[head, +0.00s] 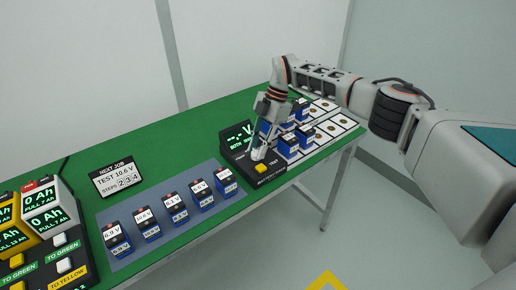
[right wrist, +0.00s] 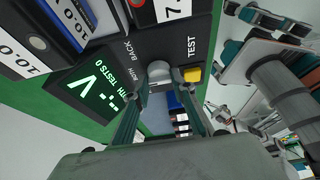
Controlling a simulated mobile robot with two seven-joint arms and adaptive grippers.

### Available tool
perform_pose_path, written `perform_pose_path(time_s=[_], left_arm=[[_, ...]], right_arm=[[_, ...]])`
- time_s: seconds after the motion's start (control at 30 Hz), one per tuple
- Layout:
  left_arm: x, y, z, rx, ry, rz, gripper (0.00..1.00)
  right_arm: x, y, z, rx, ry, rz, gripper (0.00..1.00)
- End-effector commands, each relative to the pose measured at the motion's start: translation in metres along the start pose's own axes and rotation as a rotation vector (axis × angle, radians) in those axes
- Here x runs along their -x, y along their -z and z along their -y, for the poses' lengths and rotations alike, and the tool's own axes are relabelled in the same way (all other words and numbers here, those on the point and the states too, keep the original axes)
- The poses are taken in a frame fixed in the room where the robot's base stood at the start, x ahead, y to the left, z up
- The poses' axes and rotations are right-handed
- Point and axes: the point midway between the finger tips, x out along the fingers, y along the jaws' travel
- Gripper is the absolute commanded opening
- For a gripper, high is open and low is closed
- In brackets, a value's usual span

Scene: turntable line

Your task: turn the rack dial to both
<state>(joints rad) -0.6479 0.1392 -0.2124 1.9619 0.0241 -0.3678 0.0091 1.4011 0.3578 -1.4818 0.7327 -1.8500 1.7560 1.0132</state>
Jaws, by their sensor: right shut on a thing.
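The battery rack's black panel (head: 241,163) stands on the green table. In the right wrist view its pale grey round dial (right wrist: 159,71) sits beside a yellow TEST button (right wrist: 192,73). The word BACK is printed by the dial; another label near it is too unclear to read. The panel's dark screen (right wrist: 86,92) shows green characters, with "TESTS 0" along one edge. My right gripper (right wrist: 163,84) points down at the panel, its fingertips closed on the dial from both sides. The dial's pointer is hidden or too small to tell. My left gripper is in neither view.
Several blue batteries (head: 175,210) stand in a row on a grey-blue mat, with more in the rack (head: 290,145) behind the panel. A NEXT JOB sign (head: 117,177) stands at the left. Yellow and white chargers (head: 45,212) are at the far left.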

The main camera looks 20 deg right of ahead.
Motion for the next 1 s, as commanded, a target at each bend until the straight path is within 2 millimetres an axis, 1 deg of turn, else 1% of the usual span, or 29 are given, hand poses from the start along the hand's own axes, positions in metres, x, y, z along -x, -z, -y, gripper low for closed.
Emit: perform_pose_path(time_s=[0.37,0.4,0.43,0.8,0.87,1.0], left_arm=[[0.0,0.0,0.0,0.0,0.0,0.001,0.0],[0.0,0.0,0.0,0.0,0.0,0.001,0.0],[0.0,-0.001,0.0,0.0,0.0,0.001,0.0],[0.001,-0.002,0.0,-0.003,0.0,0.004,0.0],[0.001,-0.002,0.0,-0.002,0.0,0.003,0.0],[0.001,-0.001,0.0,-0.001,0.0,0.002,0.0]], right_arm=[[0.001,0.0,0.0,0.003,0.0,0.001,0.03],[0.001,0.0,0.0,0.003,0.0,0.001,0.35],[0.001,0.0,0.0,0.003,0.0,0.001,0.42],[0.002,0.0,0.0,0.003,0.0,0.001,0.42],[0.006,0.0,0.0,0.002,0.0,0.001,0.42],[0.025,-0.001,-0.001,0.002,-0.002,0.002,0.42]])
